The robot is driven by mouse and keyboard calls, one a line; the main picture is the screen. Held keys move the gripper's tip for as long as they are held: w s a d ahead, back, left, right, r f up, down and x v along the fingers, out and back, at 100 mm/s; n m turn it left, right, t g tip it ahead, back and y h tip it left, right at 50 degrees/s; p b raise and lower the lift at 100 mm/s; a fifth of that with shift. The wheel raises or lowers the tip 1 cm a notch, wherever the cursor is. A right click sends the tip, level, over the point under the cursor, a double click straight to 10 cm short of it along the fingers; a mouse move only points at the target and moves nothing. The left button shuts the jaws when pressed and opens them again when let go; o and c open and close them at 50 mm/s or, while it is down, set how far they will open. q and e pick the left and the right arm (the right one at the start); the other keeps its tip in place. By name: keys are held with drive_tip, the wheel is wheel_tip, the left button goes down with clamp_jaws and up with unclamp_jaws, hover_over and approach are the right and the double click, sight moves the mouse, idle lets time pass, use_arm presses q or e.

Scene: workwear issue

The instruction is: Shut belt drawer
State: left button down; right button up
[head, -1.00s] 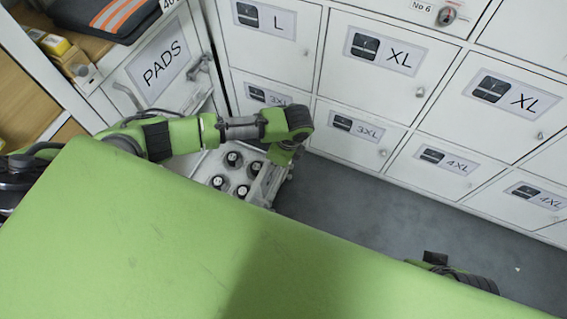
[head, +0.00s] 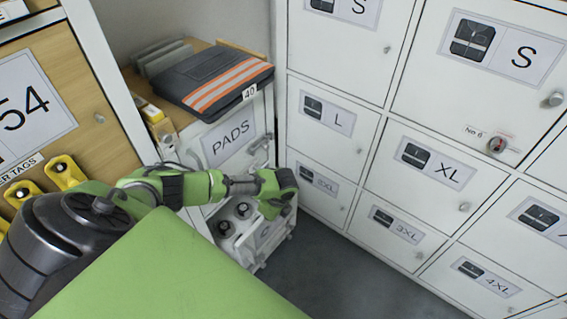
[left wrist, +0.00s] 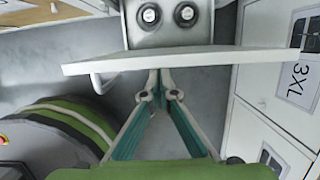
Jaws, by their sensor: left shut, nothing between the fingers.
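The belt drawer (head: 226,228) is pulled out low in the white cabinet, below the PADS front. Dark rolled belts (head: 243,210) stand in it. In the left wrist view two rolled belts (left wrist: 150,15) show behind the drawer's pale front panel (left wrist: 205,57), which has a handle at its left. My left gripper (left wrist: 160,78) is shut and empty, its fingertips at the panel's lower edge in the picture; I cannot tell whether they touch it. In the head view my left wrist hangs over the drawer's front end and hides part of it. My right gripper is not in view.
White lockers with size labels (head: 433,165) stand close on the right of the drawer. Grey floor (head: 330,265) is clear in front of the lockers. Yellow holders (head: 63,172) are at the left.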

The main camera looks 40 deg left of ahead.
use_arm(q)
drive_tip(key=a, duration=0.6)
drive_tip(key=shift+a, duration=0.3)
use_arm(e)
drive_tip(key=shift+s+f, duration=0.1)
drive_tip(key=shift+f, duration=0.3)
use_arm(q)
drive_tip(key=shift+w, duration=0.1)
